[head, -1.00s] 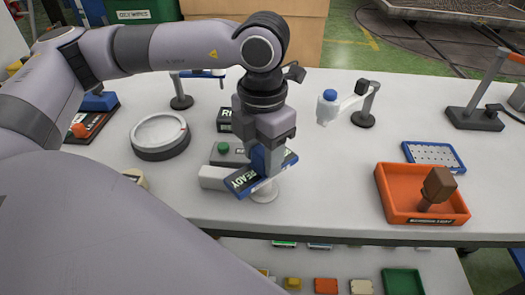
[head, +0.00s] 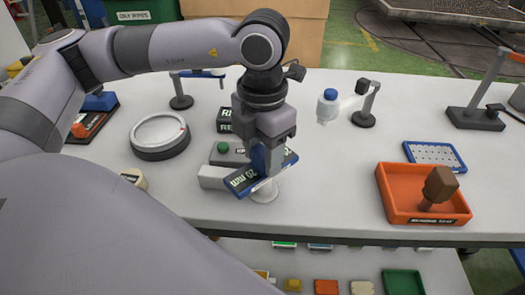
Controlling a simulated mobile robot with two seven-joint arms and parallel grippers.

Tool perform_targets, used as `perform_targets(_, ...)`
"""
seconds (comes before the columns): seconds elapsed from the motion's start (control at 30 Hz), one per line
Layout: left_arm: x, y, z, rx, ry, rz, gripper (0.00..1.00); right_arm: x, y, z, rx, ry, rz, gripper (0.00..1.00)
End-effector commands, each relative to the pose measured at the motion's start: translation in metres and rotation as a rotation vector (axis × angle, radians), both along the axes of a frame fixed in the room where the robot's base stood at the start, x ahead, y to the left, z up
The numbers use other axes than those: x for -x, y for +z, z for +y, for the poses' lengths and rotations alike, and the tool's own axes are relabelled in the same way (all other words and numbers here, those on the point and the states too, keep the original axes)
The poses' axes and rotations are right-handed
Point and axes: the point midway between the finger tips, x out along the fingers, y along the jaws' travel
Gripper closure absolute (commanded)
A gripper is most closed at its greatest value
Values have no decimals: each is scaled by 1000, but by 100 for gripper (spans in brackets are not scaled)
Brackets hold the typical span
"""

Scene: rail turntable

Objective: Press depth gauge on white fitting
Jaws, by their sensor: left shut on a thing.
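My left gripper (head: 268,160) points down and is shut on the depth gauge (head: 243,181), a blue-cased device with a dark tilted display. The display shows light green characters, something like "20" and letters I cannot read surely. The white fitting (head: 265,193) has a round base on the table, directly under the gauge and gripper. The gauge and fingers hide the fitting's top, so I cannot see how the two meet. My right gripper is not in view.
A grey box with a green button (head: 222,148) and a white block (head: 211,178) stand close left of the gauge. A round dial (head: 160,134) is further left. An orange tray (head: 433,210) holds a brown-headed tool (head: 438,188). The table between is clear.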

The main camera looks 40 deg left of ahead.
Motion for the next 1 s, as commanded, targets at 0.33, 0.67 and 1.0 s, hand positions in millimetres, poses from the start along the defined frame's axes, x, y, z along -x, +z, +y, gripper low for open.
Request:
perform_targets(0.33,1,-3,0,-1,-2,8,77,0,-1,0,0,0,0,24)
perform_targets(0.67,2,1,0,-1,-2,9,77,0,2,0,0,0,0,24)
perform_targets(1.0,0,31,0,-1,-1,3,77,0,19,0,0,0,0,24)
